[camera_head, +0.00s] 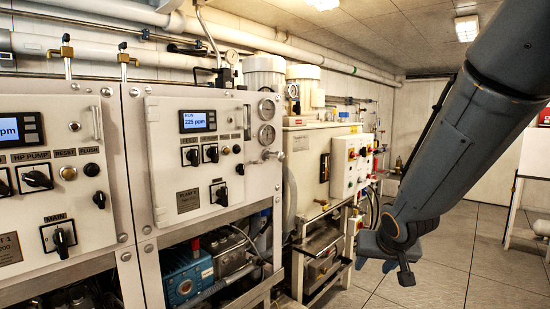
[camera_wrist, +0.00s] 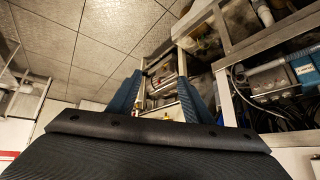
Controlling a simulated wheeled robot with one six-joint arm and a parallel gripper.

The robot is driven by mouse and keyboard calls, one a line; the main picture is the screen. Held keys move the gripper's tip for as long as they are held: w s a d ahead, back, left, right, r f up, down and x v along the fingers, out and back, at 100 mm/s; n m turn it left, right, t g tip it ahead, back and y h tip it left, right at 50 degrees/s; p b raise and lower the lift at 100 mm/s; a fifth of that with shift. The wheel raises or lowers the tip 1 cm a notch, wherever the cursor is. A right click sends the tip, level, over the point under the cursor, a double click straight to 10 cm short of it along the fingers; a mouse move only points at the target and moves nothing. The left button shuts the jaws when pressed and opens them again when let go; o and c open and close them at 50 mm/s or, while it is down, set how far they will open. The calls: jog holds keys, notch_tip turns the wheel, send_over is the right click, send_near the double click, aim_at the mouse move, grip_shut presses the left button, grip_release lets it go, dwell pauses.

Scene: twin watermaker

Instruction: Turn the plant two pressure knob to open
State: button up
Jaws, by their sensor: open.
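The plant two panel (camera_head: 170,165) is the middle white cabinet front in the head view, with a lit display reading 225 ppm. Black rotary switches (camera_head: 220,195) are on the panel face. My gripper (camera_head: 388,262) hangs at the right, well apart from the panel. In the wrist view my gripper (camera_wrist: 160,75) has its two blue fingers spread with nothing between them.
The plant one panel (camera_head: 45,180) stands at the left. A blue pump (camera_head: 187,275) sits below plant two. A white cabinet with red and yellow buttons (camera_head: 350,160) stands further back. The tiled floor (camera_head: 450,260) is clear around my gripper. A white bench stands far right.

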jog(key=w+a+r+t+y, duration=0.1)
jog(key=w+a+r+t, duration=0.2)
jog(key=w+r, duration=0.35)
jog(key=n+y, duration=0.4)
jog(key=y, duration=1)
send_near(281, 157)
jog(key=x, duration=0.4)
jog(key=shift+h, duration=0.3)
jog(key=shift+p+x, duration=0.8)
jog(key=shift+x, duration=2.6)
jog(key=shift+d, duration=0.1)
jog(key=c, duration=1.1)
jog(key=shift+r, duration=0.1)
